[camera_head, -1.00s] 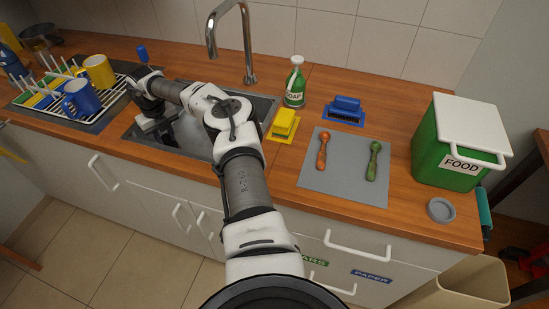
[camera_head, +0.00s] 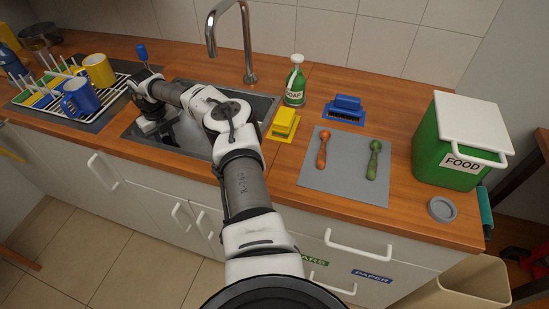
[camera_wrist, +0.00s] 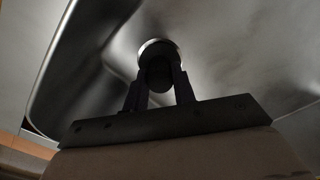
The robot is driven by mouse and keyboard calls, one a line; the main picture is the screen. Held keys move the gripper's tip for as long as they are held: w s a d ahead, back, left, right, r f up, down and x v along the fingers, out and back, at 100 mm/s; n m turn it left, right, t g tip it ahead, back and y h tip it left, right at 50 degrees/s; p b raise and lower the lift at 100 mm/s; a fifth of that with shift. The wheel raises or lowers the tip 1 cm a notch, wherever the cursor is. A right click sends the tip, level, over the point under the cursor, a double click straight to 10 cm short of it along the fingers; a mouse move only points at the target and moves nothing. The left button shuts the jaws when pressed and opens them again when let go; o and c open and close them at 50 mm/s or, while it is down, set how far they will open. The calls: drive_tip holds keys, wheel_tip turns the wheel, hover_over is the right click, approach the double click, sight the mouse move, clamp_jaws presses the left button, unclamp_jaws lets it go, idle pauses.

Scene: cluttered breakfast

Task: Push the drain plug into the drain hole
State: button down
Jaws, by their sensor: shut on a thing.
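My gripper (camera_wrist: 160,84) is down in the steel sink (camera_head: 188,138), with its fingers pointing at the sink floor in the wrist view. It is shut on a dark, rounded piece, which I take to be the drain plug (camera_wrist: 159,74). The bright metal rim of the drain hole (camera_wrist: 157,42) shows just behind and around the far side of the plug. The plug is at the drain, but I cannot tell how deep it sits. In the head view my arm and wrist hide the plug and the drain.
The faucet (camera_head: 248,60) rises behind the sink. A rack (camera_head: 105,107) with mugs stands to the left. A yellow sponge holder (camera_head: 283,124), a soap bottle (camera_head: 295,82) and a blue brush (camera_head: 346,106) stand to the right. The sink wall (camera_wrist: 60,75) is close on the left.

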sight(166, 138)
drive_tip(key=shift+f, duration=0.3)
drive_tip(key=c, duration=1.1)
unclamp_jaws()
drive_tip(key=shift+c, duration=1.2)
drive_tip(key=shift+r, duration=0.1)
drive_tip(key=shift+r+p, duration=2.35)
drive_tip(key=shift+r, duration=1.1)
